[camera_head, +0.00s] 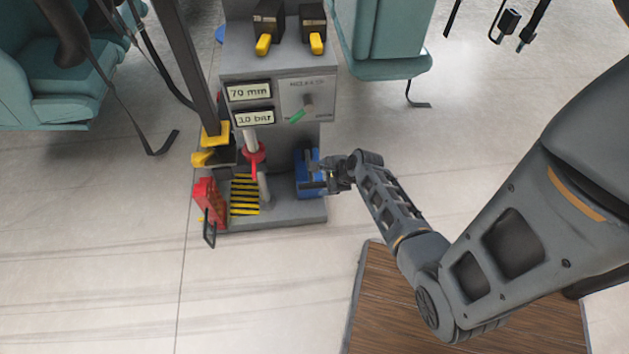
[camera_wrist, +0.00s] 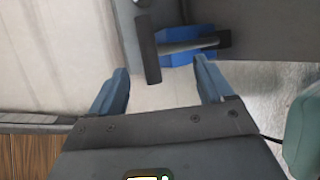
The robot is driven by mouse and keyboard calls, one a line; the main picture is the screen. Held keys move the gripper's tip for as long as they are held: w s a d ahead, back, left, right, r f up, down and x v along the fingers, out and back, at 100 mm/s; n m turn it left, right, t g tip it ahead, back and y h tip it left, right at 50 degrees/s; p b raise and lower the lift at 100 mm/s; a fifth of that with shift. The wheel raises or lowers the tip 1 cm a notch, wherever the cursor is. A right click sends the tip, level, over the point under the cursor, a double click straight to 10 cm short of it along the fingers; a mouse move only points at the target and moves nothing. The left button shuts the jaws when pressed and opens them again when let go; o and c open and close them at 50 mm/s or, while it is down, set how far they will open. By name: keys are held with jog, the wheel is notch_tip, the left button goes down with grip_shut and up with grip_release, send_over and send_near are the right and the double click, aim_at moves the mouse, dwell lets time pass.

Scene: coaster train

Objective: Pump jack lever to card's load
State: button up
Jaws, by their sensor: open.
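The blue jack pump (camera_head: 305,173) stands at the right side of the grey machine's base. In the wrist view the blue pump body (camera_wrist: 188,45) carries a lever with a metal rod and a dark cylindrical grip (camera_wrist: 149,52). My gripper (camera_head: 328,178) is at the pump's right side in the head view and partly hides the lever there. In the wrist view my gripper (camera_wrist: 163,76) is open, with the dark grip ahead of and between its two blue fingertips. Whether they touch is unclear.
Displays on the machine read "70 mm" (camera_head: 249,92) and about "10 bar" (camera_head: 255,118). A red block (camera_head: 209,200) with a black loop stands at the base's left. Yellow-black stripes (camera_head: 244,195) mark the base.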

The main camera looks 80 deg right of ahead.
jog(key=b+x, duration=0.2)
jog(key=x, duration=0.4)
jog(key=shift+w+f, duration=0.15)
jog(key=shift+f, duration=0.05)
jog(key=shift+c, duration=0.4)
